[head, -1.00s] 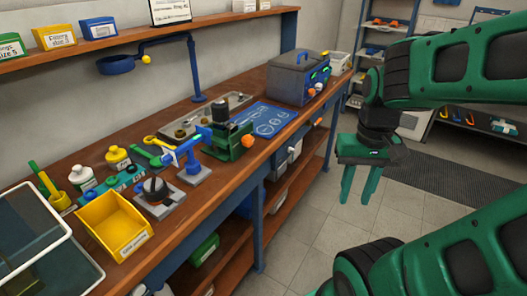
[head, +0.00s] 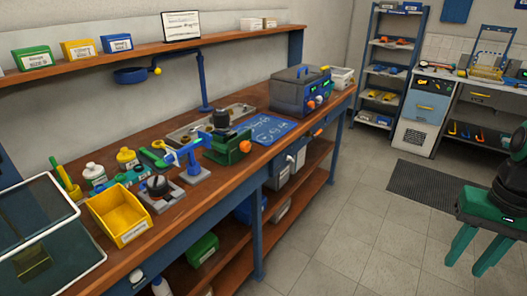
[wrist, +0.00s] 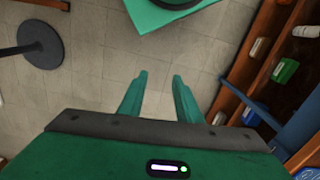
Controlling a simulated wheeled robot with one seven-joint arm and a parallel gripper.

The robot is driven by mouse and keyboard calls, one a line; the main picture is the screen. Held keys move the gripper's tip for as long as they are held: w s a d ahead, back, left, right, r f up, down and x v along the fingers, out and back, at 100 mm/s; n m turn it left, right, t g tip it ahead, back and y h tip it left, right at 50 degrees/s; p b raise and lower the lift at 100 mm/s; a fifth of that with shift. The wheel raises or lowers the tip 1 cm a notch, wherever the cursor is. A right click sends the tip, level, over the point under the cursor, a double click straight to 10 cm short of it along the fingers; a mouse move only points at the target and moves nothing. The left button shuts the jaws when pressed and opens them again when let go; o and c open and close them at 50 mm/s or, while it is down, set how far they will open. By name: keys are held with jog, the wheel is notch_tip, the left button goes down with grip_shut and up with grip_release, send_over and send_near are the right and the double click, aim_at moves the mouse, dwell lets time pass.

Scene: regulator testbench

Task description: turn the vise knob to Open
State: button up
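A green vise (head: 220,149) stands on the wooden workbench (head: 178,207), near the middle of the head view. It holds an upright dark cylinder (head: 221,119). An orange knob (head: 245,146) sits on its right side, facing the bench's front edge; any marking on it is too small to read. My gripper (head: 463,268) is at the far right of the head view, over the floor and well away from the bench. Its green fingers are apart with nothing between them, as the wrist view (wrist: 160,78) also shows. The vise is not in the wrist view.
The floor (head: 345,215) before the bench is clear.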

jog(key=o, duration=0.4)
jog(key=shift+d, duration=0.1)
jog(key=shift+o, duration=0.3)
jog(key=shift+s+r, duration=0.15)
jog(key=shift+s, duration=0.3)
jog(key=m+t+y, duration=1.1)
jog(key=m+y, duration=0.3)
jog(key=m, duration=0.8)
send_near(248, 147)
jog(key=shift+n, duration=0.3)
jog(key=x, duration=0.9)
